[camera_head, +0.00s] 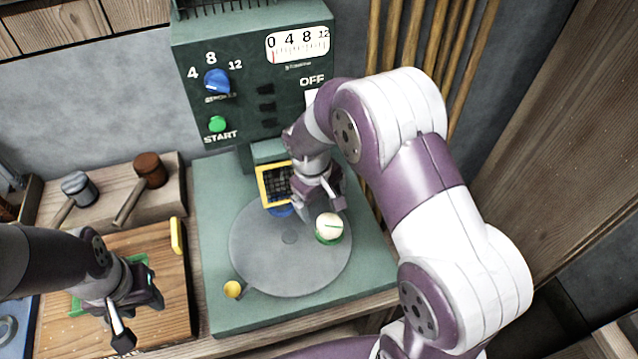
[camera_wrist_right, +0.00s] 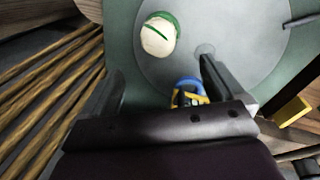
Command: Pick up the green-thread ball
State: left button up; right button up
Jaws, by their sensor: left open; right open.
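The green-thread ball (camera_head: 329,226) is cream-white with a green line across it. It sits in a green ring on the right side of a round grey plate (camera_head: 270,262). In the right wrist view the ball (camera_wrist_right: 157,38) is ahead of the fingers, near the top. My right gripper (camera_head: 318,204) is open and empty, just behind and above the ball, apart from it. Its two fingers also show in the right wrist view (camera_wrist_right: 160,85). My left gripper (camera_head: 136,318) is open over the wooden board at the left, far from the ball.
A green machine (camera_head: 250,80) with dials stands behind the plate. A yellow-framed mesh (camera_head: 268,196) with a blue part is left of my right gripper. A yellow knob (camera_head: 232,289) is at the plate's front left. Two mallets (camera_head: 150,170) lie left. Wooden poles (camera_head: 415,40) stand right.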

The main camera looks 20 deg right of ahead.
aim_at(329, 222)
jog(key=f, duration=0.2)
jog(key=s+f, duration=0.1)
jog(key=f, duration=0.1)
jog(key=shift+d, duration=0.2)
jog(key=shift+w+d+f, duration=0.2)
jog(key=shift+w+f, duration=0.1)
jog(key=shift+f, duration=0.3)
jog(key=shift+w+d+f, duration=0.15)
jog(key=shift+w+f, duration=0.1)
jog(key=shift+f, duration=0.35)
jog(key=f, duration=0.4)
jog(key=shift+d, duration=0.4)
jog(key=shift+f, duration=0.2)
pick_arm(q)
jog(key=shift+s+a+r, duration=0.35)
jog(key=shift+s+r, duration=0.05)
jog(key=shift+s, duration=0.1)
pick_arm(e)
jog(key=shift+w+d+f, duration=0.1)
jog(key=c, duration=1.2)
